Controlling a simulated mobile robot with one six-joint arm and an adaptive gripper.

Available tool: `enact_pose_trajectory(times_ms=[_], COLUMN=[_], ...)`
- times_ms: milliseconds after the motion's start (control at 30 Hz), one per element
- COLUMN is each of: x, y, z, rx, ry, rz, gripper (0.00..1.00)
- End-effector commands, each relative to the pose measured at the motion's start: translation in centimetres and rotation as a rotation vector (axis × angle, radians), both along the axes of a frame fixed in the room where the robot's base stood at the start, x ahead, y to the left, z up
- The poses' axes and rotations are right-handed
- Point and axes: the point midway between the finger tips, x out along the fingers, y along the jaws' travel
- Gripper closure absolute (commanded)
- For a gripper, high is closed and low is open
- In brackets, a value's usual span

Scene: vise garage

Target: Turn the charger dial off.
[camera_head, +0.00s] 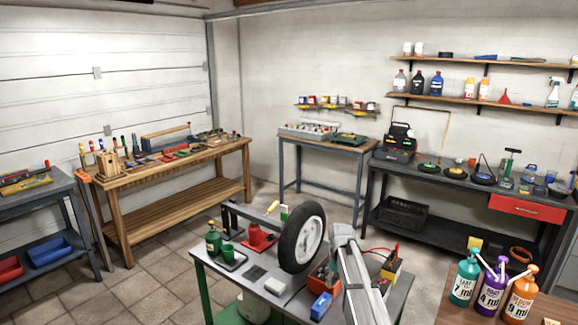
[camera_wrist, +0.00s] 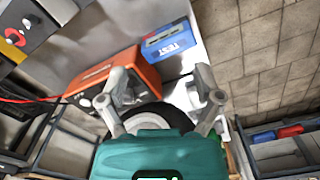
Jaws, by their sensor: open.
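The charger looks to be the orange box (camera_wrist: 112,70) on the bench in the wrist view, partly behind my left finger. A small pale round part (camera_wrist: 85,102) shows at its lower left; it may be the dial, but its setting cannot be read. In the head view the orange box (camera_head: 322,275) is partly covered by my arm. My gripper (camera_wrist: 160,82) is open and empty in the wrist view, its left finger overlapping the box in the picture. I cannot tell whether they touch. The gripper's fingers are not clear in the head view.
A blue TEST box (camera_wrist: 168,46) stands beside the orange box. A wheel (camera_head: 302,237) stands on the same bench (camera_head: 228,278). Dispenser bottles (camera_head: 491,283) stand on a wooden table. Tiled floor lies left.

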Motion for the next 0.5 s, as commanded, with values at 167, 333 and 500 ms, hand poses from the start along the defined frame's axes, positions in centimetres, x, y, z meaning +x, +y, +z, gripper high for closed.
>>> enact_pose_trajectory(times_ms=[167, 333, 500], x=[-3.0, -6.7, -12.2], y=[-0.1, -0.2, -0.3], z=[-0.2, -0.5, -0.9], rx=[0.0, 0.0, -0.001], ry=[0.0, 0.0, 0.001], rz=[-0.048, -0.116, -0.213], gripper=[0.16, 0.16, 0.16])
